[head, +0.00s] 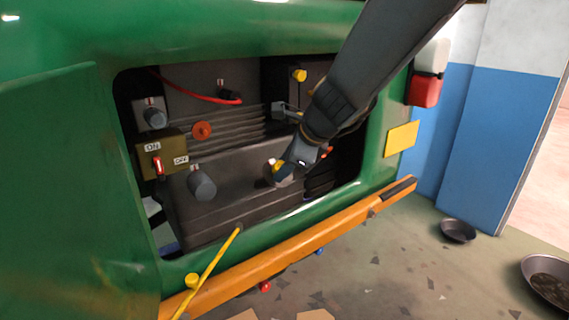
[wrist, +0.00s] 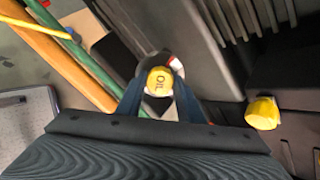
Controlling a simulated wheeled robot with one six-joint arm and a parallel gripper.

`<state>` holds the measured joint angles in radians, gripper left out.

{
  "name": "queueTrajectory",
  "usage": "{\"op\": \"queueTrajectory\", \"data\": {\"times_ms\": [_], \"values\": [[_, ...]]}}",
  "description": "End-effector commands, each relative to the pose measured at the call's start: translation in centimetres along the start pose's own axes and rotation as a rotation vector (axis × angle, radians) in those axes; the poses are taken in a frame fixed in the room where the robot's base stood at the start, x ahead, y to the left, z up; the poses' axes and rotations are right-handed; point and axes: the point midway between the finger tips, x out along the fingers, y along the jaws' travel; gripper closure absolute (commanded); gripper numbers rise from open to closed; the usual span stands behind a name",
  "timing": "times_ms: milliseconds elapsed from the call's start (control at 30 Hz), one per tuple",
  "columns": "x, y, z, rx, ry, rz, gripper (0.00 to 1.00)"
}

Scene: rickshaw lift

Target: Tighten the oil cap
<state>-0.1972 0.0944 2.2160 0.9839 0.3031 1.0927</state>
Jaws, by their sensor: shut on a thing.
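The yellow oil cap (wrist: 160,80), marked OIL, sits on a short grey neck with a red and white mark beside it in the wrist view. My gripper (wrist: 158,92) is around the cap, with one dark finger on each side, shut on it. In the head view my gripper (head: 282,168) reaches into the engine bay from the upper right, and a bit of the yellow cap (head: 278,166) shows at its tip. The fingers and arm hide part of the cap and neck there.
The green bay frame (head: 375,150) surrounds the opening. Inside are a switch box (head: 160,156), a grey knob (head: 202,184), a red cap (head: 201,130) and another yellow cap (head: 299,75). A yellow stick (head: 215,262) and orange bar (head: 290,243) lie below. Pans (head: 458,229) rest on the floor.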

Motion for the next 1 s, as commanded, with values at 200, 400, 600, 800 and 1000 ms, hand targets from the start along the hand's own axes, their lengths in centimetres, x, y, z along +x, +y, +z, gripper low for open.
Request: {"op": "queueTrajectory", "data": {"times_ms": [200, 400, 600, 800, 1000], "values": [[0.03, 0.21, -0.07, 0.132, 0.003, 0.005, 0.86], [0.12, 0.21, -0.11, 0.236, 0.003, 0.005, 0.86], [0.20, 0.21, -0.14, 0.259, 0.003, 0.004, 0.86], [0.20, 0.23, -0.14, 0.262, 0.003, 0.004, 0.86], [0.20, 0.21, -0.13, 0.310, 0.003, 0.004, 0.55]]}}
